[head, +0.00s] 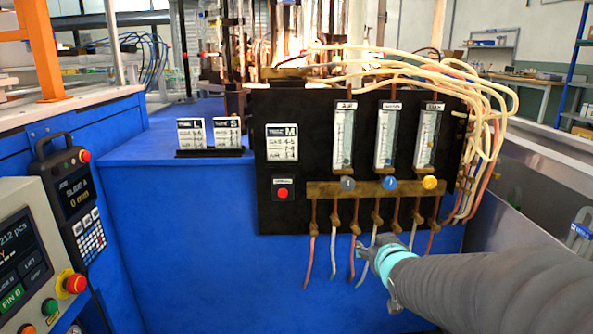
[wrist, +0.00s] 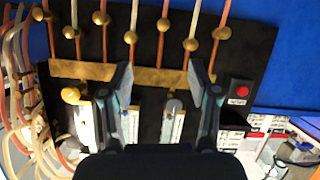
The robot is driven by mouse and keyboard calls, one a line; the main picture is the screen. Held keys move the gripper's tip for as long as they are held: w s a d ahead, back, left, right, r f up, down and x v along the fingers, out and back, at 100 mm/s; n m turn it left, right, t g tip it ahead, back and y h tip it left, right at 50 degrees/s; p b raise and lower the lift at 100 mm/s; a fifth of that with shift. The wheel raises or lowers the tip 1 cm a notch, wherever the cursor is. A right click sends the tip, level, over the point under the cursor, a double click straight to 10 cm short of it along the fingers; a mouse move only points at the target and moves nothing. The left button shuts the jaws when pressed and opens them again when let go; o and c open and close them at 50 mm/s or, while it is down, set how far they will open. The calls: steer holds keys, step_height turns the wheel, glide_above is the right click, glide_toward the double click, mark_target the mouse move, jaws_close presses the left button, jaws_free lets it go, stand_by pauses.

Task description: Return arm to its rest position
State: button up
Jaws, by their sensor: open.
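My gripper (head: 378,250) is in front of the black gas panel (head: 300,112), just below its lower edge in the head view. The wrist view shows the panel upside down, with both fingers of my gripper (wrist: 160,78) apart and nothing between them. The brass manifold bar (head: 330,188) carries a grey knob (head: 348,184), a blue knob (head: 390,184) and a yellow knob (head: 430,182). In the wrist view the yellow knob (wrist: 70,95) and grey knob (wrist: 173,107) show; the blue knob is mostly hidden by a finger. My dark arm reaches in from the lower right.
Hoses (head: 488,110) loop over the panel's right side, and tubes hang below the bar. A red button (head: 283,193) is at the panel's lower left. Label cards (head: 209,133) stand on the blue cabinet (head: 200,200). Flames (head: 292,45) show behind. A pendant (head: 75,205) is at left.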

steer(key=s+f+m+g+p, duration=0.1)
steer(key=s+f+g, duration=0.25)
steer(key=s, duration=0.35)
steer(key=s+f+m+g, duration=0.1)
steer(key=s+f+g, duration=0.1)
steer(key=s+g, duration=0.35)
steer(key=s+a+r+p, duration=0.1)
steer(key=s+a+r, duration=0.1)
steer(key=s, duration=0.5)
steer(key=s+a+r+t+p, duration=0.1)
steer(key=s+a+r, duration=0.1)
steer(key=s+r, duration=0.3)
steer(key=s, duration=0.2)
steer(key=shift+s, duration=0.3)
